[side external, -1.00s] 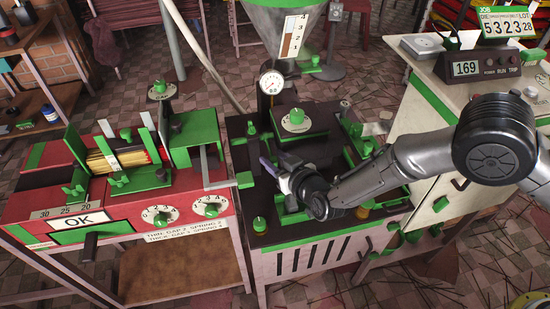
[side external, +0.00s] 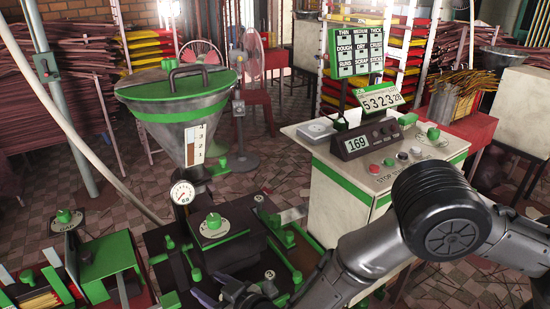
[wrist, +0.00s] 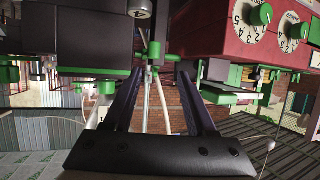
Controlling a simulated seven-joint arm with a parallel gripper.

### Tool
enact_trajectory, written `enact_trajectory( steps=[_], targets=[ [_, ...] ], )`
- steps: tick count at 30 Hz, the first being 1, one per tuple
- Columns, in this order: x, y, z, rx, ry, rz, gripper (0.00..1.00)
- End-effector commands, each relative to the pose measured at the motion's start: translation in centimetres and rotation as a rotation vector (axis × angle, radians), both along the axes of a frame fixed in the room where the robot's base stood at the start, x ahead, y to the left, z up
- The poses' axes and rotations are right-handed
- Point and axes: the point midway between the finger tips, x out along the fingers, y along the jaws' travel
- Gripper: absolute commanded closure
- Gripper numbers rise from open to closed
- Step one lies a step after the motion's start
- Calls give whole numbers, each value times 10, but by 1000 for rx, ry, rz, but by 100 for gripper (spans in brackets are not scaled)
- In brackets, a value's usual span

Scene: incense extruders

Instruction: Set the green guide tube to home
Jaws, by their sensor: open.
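My gripper (wrist: 158,78) is open in the wrist view, its two dark fingers apart with no object clearly held. A slim green piece (wrist: 153,52) with a thin rod shows in the gap between the fingertips. It may be the green guide tube, but I cannot tell for certain, nor whether a finger touches it. In the side external view my gripper is at the bottom edge, over the dark extruder bed (side external: 160,240), with its fingers partly cut off. Several other green parts sit around that bed.
A green-lidded hopper (side external: 185,100) and a round gauge (side external: 182,193) stand behind the bed. A green knob plate (side external: 213,228) is close to my gripper. A white cabinet (side external: 345,200) stands to the right. The wrist view shows a red dialled panel (wrist: 225,30) at upper right.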

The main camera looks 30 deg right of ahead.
Motion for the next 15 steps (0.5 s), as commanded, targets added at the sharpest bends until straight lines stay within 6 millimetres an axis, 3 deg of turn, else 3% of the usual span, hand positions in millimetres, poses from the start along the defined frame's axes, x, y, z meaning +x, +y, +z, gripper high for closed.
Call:
enact_trajectory(
  steps=[8, 15],
  targets=[
    [-46, -12, 20, 0, 0, 3, 43],
    [-19, -37, 44, 38, -27, -69, 43]
  ],
)
